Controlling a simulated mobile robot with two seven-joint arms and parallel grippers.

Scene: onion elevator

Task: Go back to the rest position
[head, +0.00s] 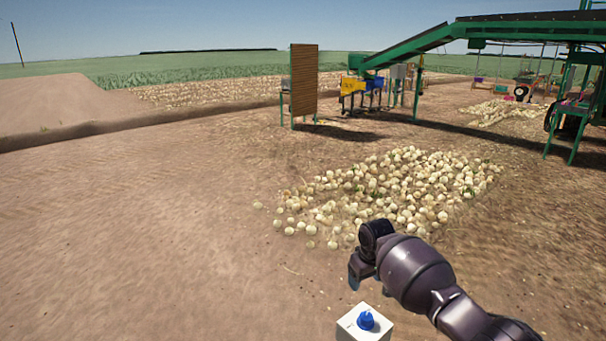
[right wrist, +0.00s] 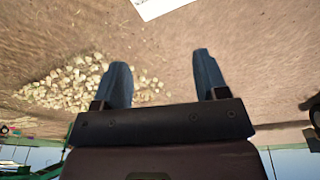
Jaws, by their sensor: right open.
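My right arm comes in from the lower right in the head view. Its gripper (head: 358,272) points down above and behind a white box (head: 378,335) with a blue knob (head: 366,320) on top. It is apart from the knob. In the right wrist view the two blue-grey fingers of the gripper (right wrist: 162,72) stand wide apart with nothing between them. The white box (right wrist: 160,8) shows only as a corner at the top of that view. My left gripper is not in the head view.
A wide pile of onions (head: 400,190) lies on bare soil beyond my right arm. A green conveyor (head: 430,42) rises at the back right, near a brown slatted panel (head: 304,80). The ground (head: 150,240) at the left is clear.

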